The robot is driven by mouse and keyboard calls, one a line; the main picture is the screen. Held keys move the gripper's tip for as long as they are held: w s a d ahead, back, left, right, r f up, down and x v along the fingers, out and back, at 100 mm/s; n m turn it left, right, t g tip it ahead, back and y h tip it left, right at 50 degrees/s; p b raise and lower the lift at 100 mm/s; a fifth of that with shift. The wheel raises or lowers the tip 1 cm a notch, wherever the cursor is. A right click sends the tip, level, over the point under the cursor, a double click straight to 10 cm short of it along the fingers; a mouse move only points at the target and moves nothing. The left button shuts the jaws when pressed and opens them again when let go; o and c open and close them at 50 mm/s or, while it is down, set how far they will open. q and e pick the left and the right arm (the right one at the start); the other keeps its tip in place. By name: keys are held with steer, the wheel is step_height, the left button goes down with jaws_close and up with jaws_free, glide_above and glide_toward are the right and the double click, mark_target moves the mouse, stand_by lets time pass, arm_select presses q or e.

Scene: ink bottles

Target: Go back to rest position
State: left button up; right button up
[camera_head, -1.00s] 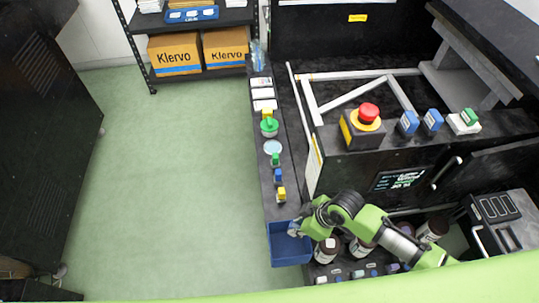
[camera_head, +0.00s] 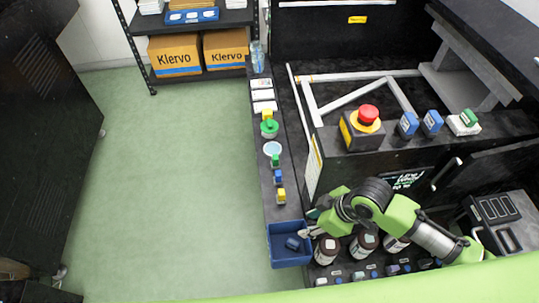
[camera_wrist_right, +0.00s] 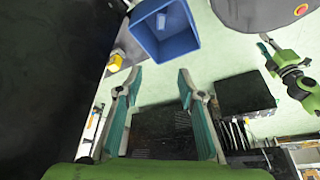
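My right gripper (camera_head: 311,226) is at the right rim of the blue bin (camera_head: 290,262) in the head view. In the right wrist view my right gripper (camera_wrist_right: 160,80) is open, with nothing between its fingers. The blue bin (camera_wrist_right: 148,42) lies beyond the fingertips there. A dark blue object (camera_head: 294,243) lies in the bin; something lighter blue (camera_wrist_right: 161,22) shows inside it in the wrist view. A green arm with a gripper (camera_wrist_right: 265,40), apparently my left, shows at the right of the wrist view; its finger opening is unclear.
Brown bottles (camera_head: 327,248) stand right of the bin under my right arm. Small capped items (camera_head: 281,196) line the narrow dark ledge. An emergency-stop box (camera_head: 363,130) and blue items (camera_head: 408,123) sit on the machine. The green floor (camera_head: 165,190) at left is clear.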

steer(key=shift+v, duration=1.75)
